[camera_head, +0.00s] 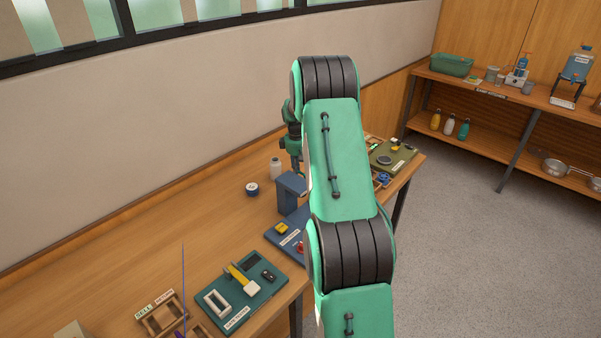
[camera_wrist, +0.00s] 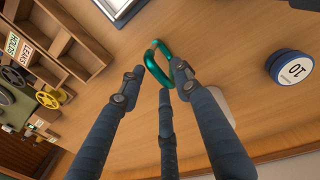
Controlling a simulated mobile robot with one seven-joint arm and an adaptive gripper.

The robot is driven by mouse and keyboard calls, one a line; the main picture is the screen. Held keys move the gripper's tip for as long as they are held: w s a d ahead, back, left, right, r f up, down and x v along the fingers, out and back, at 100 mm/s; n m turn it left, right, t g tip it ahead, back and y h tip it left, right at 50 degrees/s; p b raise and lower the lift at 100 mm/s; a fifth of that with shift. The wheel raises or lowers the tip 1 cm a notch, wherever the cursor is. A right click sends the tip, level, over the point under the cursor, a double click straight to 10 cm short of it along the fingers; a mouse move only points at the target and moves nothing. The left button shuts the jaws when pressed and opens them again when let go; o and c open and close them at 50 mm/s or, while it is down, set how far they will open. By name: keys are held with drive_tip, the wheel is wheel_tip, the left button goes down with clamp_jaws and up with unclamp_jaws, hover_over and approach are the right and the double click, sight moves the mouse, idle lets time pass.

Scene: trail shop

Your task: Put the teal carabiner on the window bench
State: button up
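The teal carabiner (camera_wrist: 160,65) shows as a slanted loop among the fingertips in the wrist view. My gripper (camera_wrist: 158,78) has three dark fingers around it, with tips at its left, right and lower end. The tips are close to the loop, but I cannot tell whether they press on it or whether it rests on the wood. In the head view my gripper (camera_head: 296,165) points down over the far part of the wooden bench under the windows (camera_head: 170,225), partly hidden behind my arm.
A blue-rimmed disc marked 10 (camera_wrist: 290,67) and a pale bottle (camera_head: 275,168) stand near my gripper. A wooden compartment tray (camera_wrist: 65,40) lies beside it. A blue stand (camera_head: 289,192) and a green tool board (camera_head: 228,292) are nearer. The bench's left stretch is clear.

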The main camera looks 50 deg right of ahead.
drive_tip(key=shift+r, duration=0.15)
wheel_tip(320, 180, up, 12)
drive_tip(key=a+p, duration=0.1)
drive_tip(key=p, duration=0.2)
drive_tip(key=shift+a, duration=0.25)
idle(0.6)
drive_tip(key=s+a+r+t, duration=0.1)
drive_tip(key=s+a+r, duration=0.2)
drive_tip(key=a+r, duration=0.6)
drive_tip(key=s+a+r+t, duration=0.15)
drive_tip(key=a+r, duration=0.35)
drive_tip(key=a, duration=0.8)
drive_tip(key=s+a+r, duration=0.4)
drive_tip(key=a+r, duration=0.3)
drive_tip(key=a, duration=0.4)
drive_tip(key=s+a+r+t, duration=0.2)
drive_tip(key=s+a, duration=0.8)
drive_tip(key=a, duration=0.2)
drive_tip(key=s+a+f, duration=0.1)
drive_tip(key=s+a, duration=0.4)
drive_tip(key=s, duration=0.3)
drive_tip(key=s+a+f+t+y, duration=0.1)
drive_tip(key=s+a+f, duration=0.1)
drive_tip(key=s+a, duration=0.3)
drive_tip(key=s, duration=0.3)
drive_tip(key=shift+a+f+m, duration=0.2)
drive_tip(key=shift+f+m, duration=0.1)
drive_tip(key=shift+m, duration=0.1)
